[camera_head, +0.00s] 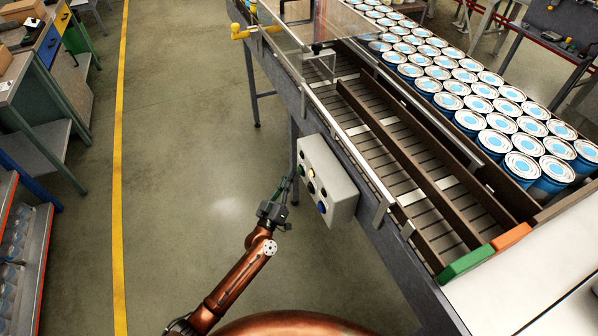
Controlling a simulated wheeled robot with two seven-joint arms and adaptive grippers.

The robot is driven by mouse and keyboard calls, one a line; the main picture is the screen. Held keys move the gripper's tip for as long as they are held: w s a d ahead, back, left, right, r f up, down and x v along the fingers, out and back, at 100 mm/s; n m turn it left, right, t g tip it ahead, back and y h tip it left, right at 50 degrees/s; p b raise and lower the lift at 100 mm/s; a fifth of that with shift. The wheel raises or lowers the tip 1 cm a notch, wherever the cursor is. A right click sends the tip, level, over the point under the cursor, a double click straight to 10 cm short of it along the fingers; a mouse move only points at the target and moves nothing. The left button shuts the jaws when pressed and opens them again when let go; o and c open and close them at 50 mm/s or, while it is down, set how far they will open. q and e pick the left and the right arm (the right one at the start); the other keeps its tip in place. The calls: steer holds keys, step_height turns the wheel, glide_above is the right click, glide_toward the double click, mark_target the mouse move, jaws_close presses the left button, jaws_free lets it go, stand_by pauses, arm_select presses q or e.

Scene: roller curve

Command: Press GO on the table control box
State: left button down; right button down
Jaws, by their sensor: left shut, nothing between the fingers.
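A pale grey control box (334,176) is fixed to the side of the conveyor table, left of the rollers. Its left face carries several small round buttons, with a blue one (322,208) at the lower end; no label can be read. My left gripper (287,187) is shut and empty. Its fingertips are close to the box's button face; I cannot tell whether they touch it. My copper left arm reaches up from the bottom of the view. My right gripper is not in view.
The conveyor (400,180) with dark guide rails runs from upper middle to lower right. Many blue-and-white cans (463,75) stand beyond it. Green (466,263) and orange (511,237) blocks sit at its near end. Floor to the left is clear up to the shelves (38,270).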

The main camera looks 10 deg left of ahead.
arm_select(q)
steer(key=shift+w+d, duration=0.1)
stand_by(0.4)
steer(key=shift+w+d, duration=0.15)
steer(key=shift+d, duration=0.1)
steer(key=shift+w+d, duration=0.25)
steer(key=shift+d, duration=0.15)
stand_by(0.8)
steer(key=shift+s+a, duration=0.1)
steer(key=shift+a, duration=0.05)
steer(key=shift+s+a+p, duration=0.3)
steer(key=shift+s+a, duration=0.1)
steer(key=shift+a, duration=0.2)
steer(key=s+a, duration=0.1)
steer(key=a, duration=0.1)
steer(key=s+a, duration=0.1)
steer(key=a, duration=0.1)
steer(key=shift+s, duration=0.4)
steer(key=shift+a+f, duration=0.1)
stand_by(0.8)
